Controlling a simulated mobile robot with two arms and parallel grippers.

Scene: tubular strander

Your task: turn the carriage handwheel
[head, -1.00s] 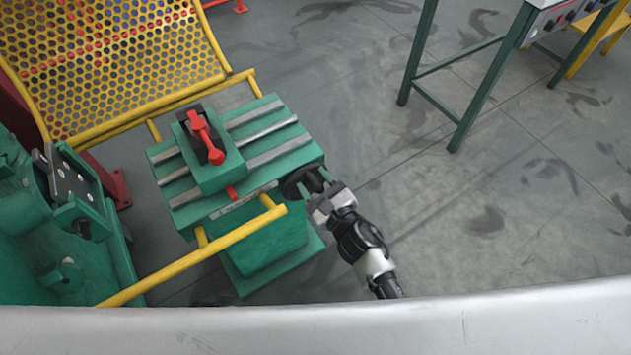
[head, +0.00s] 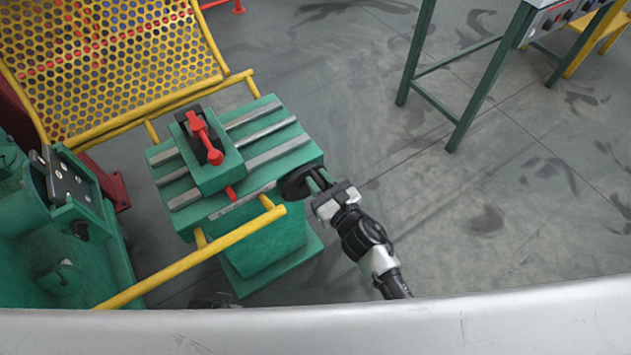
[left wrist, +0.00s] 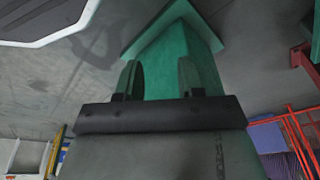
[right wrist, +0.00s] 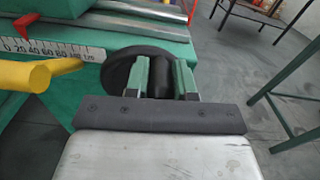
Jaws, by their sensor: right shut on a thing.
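The carriage handwheel (head: 295,183) is a dark disc on the right side of the green carriage (head: 283,158). It also shows in the right wrist view (right wrist: 122,72), beside a numbered scale. My right gripper (head: 318,182) is at the wheel's outer face. In the right wrist view its green fingers (right wrist: 160,78) stand either side of the wheel's black handle and are shut on it; the fingers hide part of the wheel.
A yellow rail (head: 200,258) runs in front of the carriage, and a yellow mesh guard (head: 110,65) stands behind it. A red clamp lever (head: 205,138) sits on the carriage top. A green-legged stand (head: 485,85) is at the upper right. The floor between is clear.

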